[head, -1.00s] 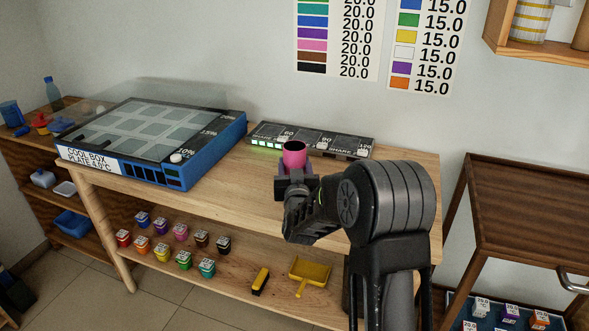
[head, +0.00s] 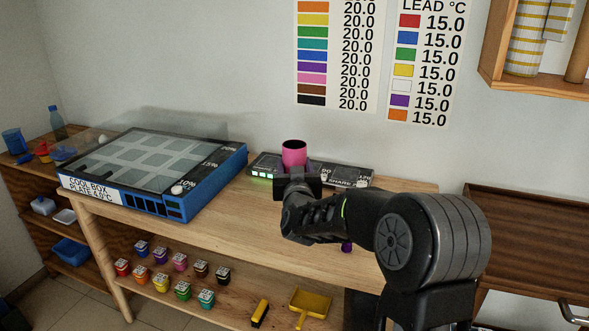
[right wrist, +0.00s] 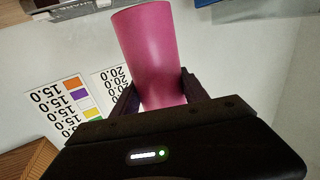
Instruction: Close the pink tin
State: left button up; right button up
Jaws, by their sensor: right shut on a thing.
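The pink tin (head: 294,154) is a tall pink cylinder. In the head view its top looks open and dark inside, with no lid on it. My right gripper (head: 297,181) is shut on its lower part and holds it upright, in front of the far edge of the workbench. In the right wrist view the pink tin (right wrist: 155,55) stands between the two dark fingers (right wrist: 160,98). The gripper hides its lower end. My left gripper is not in view.
A black strip unit (head: 340,178) with green lights lies behind the gripper on the wooden bench (head: 235,208). The blue cool box (head: 150,165) fills the bench's left. Several small coloured tins (head: 160,283) and a yellow dustpan (head: 310,303) sit on the lower shelf.

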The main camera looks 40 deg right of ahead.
jog(key=o, duration=0.9)
grip_shut()
jog(key=shift+r, duration=0.1)
